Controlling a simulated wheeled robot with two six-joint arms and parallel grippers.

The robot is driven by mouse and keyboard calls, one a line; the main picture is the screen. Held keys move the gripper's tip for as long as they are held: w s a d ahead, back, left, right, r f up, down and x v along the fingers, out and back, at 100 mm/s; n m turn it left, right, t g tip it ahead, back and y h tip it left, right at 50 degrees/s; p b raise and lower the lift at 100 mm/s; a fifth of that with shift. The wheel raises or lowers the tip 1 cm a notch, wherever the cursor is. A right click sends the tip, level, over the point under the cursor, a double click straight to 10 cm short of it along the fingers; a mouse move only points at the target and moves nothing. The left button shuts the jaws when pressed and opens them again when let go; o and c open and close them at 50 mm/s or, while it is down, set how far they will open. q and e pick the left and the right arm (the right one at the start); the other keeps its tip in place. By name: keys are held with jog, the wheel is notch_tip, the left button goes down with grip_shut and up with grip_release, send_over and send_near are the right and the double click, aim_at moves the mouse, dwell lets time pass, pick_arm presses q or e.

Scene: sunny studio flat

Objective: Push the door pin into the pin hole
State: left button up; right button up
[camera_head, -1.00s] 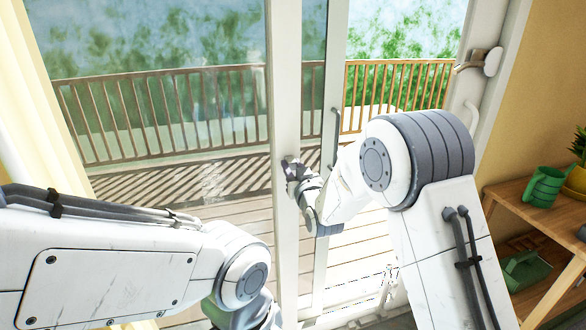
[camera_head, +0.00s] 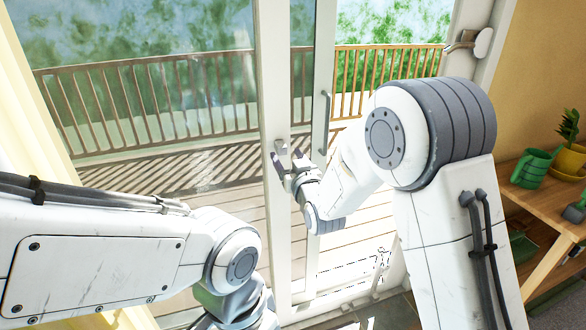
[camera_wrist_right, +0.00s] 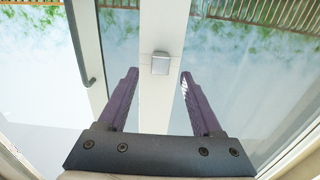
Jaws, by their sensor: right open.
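The sliding glass door has a white vertical stile (camera_head: 274,90). A small square silver block (camera_wrist_right: 160,63), which looks like the door pin, sits on this stile in the right wrist view. In the head view a small grey spot (camera_head: 281,146) shows there, just above the fingers. My right gripper (camera_head: 289,162) is open and empty in front of the stile. In the wrist view its two purple fingers (camera_wrist_right: 159,76) stand on either side of the stile, below the block and apart from it. No pin hole can be made out. My left arm shows at the left, but its gripper is out of view.
A dark door handle (camera_head: 326,120) is right of the stile. A white bracket (camera_head: 470,41) is on the frame at the upper right. A wooden shelf (camera_head: 555,205) with a green watering can (camera_head: 530,167) stands at the right. A yellow curtain (camera_head: 28,120) hangs at the left.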

jog(key=v, duration=0.5)
jog(key=shift+s+d+b, duration=0.1)
jog(key=shift+s+b, duration=0.2)
jog(key=shift+b, duration=0.05)
